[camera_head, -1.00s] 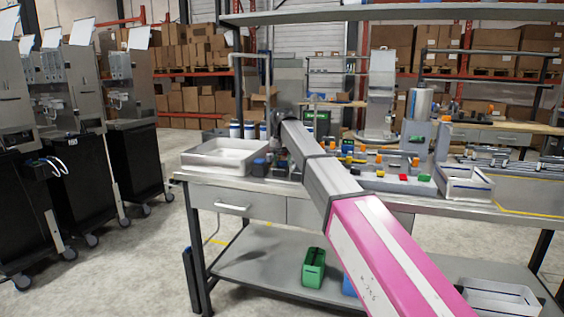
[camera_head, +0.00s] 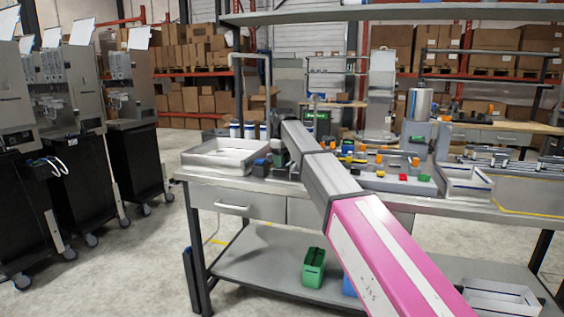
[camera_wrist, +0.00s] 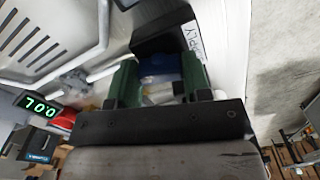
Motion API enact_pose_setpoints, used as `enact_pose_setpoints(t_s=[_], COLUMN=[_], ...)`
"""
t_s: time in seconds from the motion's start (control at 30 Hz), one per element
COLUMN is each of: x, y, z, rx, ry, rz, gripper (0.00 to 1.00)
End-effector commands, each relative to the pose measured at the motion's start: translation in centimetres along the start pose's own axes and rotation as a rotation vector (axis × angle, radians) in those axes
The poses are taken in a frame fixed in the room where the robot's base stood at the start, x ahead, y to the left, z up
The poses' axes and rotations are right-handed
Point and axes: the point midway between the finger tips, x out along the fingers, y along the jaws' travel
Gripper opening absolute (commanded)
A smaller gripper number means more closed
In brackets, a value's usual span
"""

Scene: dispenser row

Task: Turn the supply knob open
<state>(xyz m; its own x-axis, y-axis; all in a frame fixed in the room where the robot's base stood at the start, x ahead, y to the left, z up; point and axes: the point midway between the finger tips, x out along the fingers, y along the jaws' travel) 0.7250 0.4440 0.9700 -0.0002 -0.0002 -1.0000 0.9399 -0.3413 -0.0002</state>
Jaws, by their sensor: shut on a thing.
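In the wrist view, my gripper (camera_wrist: 159,82) has its two green fingers on either side of a blue knob (camera_wrist: 158,66), and it is shut on it. The knob's lower part is partly hidden by the fingers and the palm. A white label (camera_wrist: 193,40) with partly readable letters, ending like "PLY", sits right beside the knob. A black block lies behind the knob. In the head view, my arm reaches over the bench and hides the gripper and the knob.
In the wrist view, a display (camera_wrist: 38,106) reads 700 at the left, near white pipes (camera_wrist: 95,50). In the head view, a white tray (camera_head: 222,155) stands at the bench's left end. Several small coloured parts lie right of my arm.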

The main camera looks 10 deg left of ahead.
Motion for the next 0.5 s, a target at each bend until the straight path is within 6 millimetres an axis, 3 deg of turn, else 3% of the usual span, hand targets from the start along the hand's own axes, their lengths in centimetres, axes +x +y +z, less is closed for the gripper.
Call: enact_pose_setpoints(t_s=[0.5], x=[-0.08], y=[0.02], z=[-0.05], rx=[-0.261], ry=[0.001], rz=[0.0], gripper=[0.21])
